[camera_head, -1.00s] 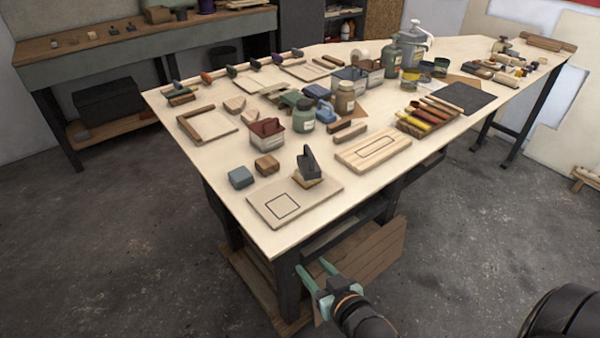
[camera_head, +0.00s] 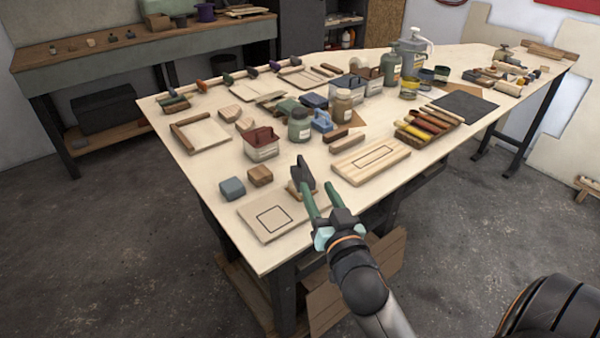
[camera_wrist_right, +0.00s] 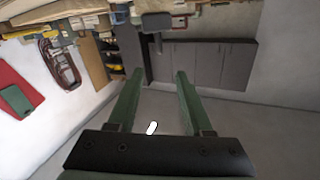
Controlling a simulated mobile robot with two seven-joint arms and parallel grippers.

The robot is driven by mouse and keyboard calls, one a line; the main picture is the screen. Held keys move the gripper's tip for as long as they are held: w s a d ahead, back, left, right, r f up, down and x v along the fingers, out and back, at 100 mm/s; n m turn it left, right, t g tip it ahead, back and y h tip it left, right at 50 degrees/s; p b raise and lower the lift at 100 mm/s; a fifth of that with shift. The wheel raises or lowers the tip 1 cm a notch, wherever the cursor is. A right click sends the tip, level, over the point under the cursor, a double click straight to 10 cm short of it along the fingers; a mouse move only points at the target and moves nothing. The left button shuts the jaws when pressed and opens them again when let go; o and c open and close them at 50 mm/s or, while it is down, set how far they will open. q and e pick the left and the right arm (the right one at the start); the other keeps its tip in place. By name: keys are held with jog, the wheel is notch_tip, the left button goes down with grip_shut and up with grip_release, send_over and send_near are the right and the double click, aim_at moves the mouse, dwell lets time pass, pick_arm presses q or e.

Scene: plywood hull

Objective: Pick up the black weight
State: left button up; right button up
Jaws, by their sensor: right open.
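The black weight (camera_head: 302,174) is a dark, upright piece standing on a small wooden block near the front edge of the workbench, right of the board with a square outline. My right gripper (camera_head: 314,187) is open, with its two green fingers reaching over the bench edge just in front of the weight. The fingers partly cover its lower right side, and I cannot tell whether they touch it. In the right wrist view, a dark grey piece (camera_wrist_right: 156,22) shows beyond and between the open fingers; it is probably the weight. My left gripper is not in view.
A board with a square outline (camera_head: 255,222), a blue-grey block (camera_head: 232,189) and a brown block (camera_head: 260,176) lie left of the weight. A light wooden board (camera_head: 350,172) lies to the right. Jars and a red-topped box (camera_head: 262,150) stand behind.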

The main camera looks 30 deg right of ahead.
aim_at(306, 170)
jog(key=x, duration=0.5)
jog(key=shift+w+d+p, duration=0.15)
jog(key=shift+w+p, duration=0.1)
jog(key=shift+p, duration=0.15)
jog(key=shift+f+x, duration=0.2)
jog(key=shift+x, duration=0.65)
jog(key=shift+f+x, duration=0.25)
jog(key=shift+x, duration=0.65)
jog(key=shift+f+x, duration=0.2)
jog(key=shift+x, duration=0.65)
grip_shut()
jog(key=shift+r, duration=0.1)
